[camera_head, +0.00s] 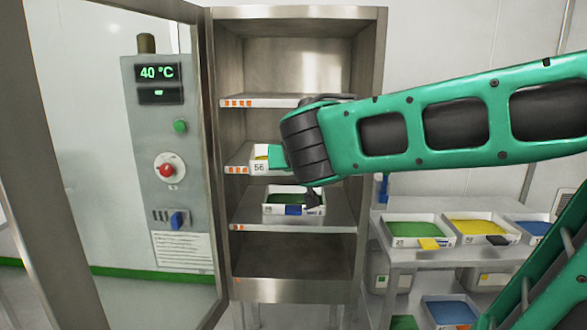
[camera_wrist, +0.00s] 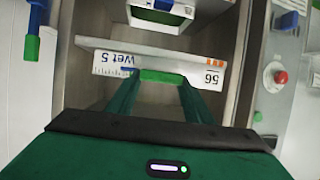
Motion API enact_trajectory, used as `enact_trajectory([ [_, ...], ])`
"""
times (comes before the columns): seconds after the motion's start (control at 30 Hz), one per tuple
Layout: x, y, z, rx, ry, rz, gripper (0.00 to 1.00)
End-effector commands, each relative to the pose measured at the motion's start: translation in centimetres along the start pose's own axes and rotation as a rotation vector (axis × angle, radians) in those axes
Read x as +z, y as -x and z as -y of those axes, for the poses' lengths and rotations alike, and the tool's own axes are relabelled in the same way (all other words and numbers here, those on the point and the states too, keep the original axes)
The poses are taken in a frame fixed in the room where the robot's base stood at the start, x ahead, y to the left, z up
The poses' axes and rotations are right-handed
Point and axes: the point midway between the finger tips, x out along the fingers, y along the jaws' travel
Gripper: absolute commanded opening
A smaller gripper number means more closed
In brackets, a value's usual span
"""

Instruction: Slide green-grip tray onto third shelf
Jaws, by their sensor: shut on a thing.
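The green-grip tray (camera_head: 259,167) has a white front marked 56 and yellow contents. In the head view it is at the third shelf (camera_head: 238,168), the one with three orange marks, its front at about the shelf's front edge. My wrist and arm hide most of it. In the wrist view the tray front (camera_wrist: 110,62) reads "Wet 5" and 56, with the green grip (camera_wrist: 163,77) in its middle. My gripper (camera_wrist: 163,82) is shut on this grip, a finger at each side. Whether the tray's underside rests fully on the shelf is hidden.
A blue-grip tray (camera_head: 270,208) with green contents sits on the shelf below. The top shelf (camera_head: 290,101) and the cabinet bottom look empty. The open cabinet door (camera_head: 100,150) is at left. A side table (camera_head: 400,255) with several trays stands at right.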

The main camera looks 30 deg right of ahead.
Motion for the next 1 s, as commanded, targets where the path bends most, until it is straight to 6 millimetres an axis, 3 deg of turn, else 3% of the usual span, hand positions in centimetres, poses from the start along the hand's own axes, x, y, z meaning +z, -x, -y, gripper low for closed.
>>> enact_trajectory([
  [1.0,-3.4,-8.0,-1.1,0.002,-0.002,-0.002,0.15],
])
